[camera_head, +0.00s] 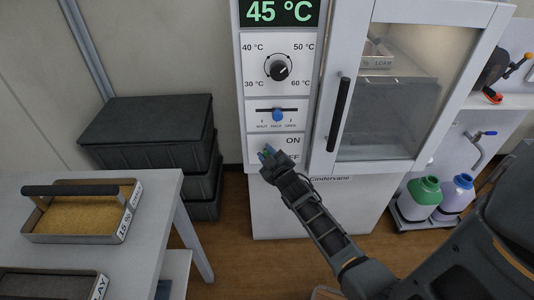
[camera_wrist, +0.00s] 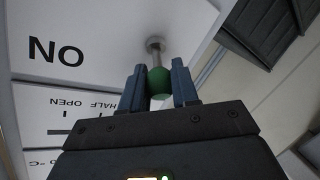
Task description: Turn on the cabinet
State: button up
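The cabinet (camera_head: 307,203) is white, with a control panel on its left part. Its ON/OFF switch is low on the panel, a short metal lever (camera_wrist: 156,52) with a green ball knob (camera_wrist: 158,82). My gripper (camera_head: 267,155) is at this switch, and its blue fingers (camera_wrist: 158,78) flank the knob closely on both sides with no clear gap. The ON label (camera_head: 293,140) shows above and right of the gripper; the OFF label is partly hidden by it. The gripper also hides most of the lever in the head view, so whether it points to ON or OFF is unclear.
Above the switch are a blue slider (camera_head: 277,114), a temperature dial (camera_head: 278,68) and a 45 °C display (camera_head: 279,12). The door handle (camera_head: 339,113) is to the right. Dark crates (camera_head: 146,120) and a table with a sand tray (camera_head: 78,239) stand at left.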

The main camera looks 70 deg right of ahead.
jog(key=o, duration=0.4)
jog(key=shift+w+r, duration=0.1)
jog(key=shift+o, duration=0.2)
jog(key=b+v, duration=0.1)
jog(key=v, duration=0.6)
jog(key=shift+s+a+b, duration=0.25)
jog(key=shift+s+b, duration=0.05)
jog(key=shift+b, duration=0.05)
